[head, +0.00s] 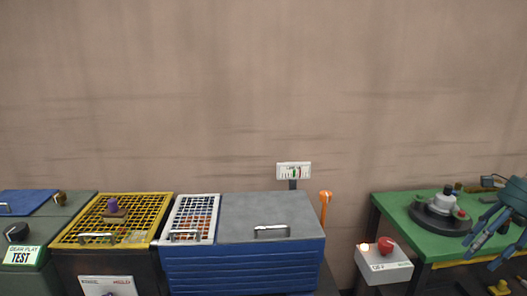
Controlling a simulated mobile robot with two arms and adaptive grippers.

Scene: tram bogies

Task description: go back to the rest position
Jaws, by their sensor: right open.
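My right gripper (483,243) is at the right edge of the head view, with its dark blue-grey fingers spread apart. It is open and I see nothing between its fingers. It hangs in front of the right part of the green-topped table (396,208) and hides some of it. My left gripper does not show.
A round dark fixture (428,222) stands on the green table. A white box with a red button (386,245) is at its left front.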

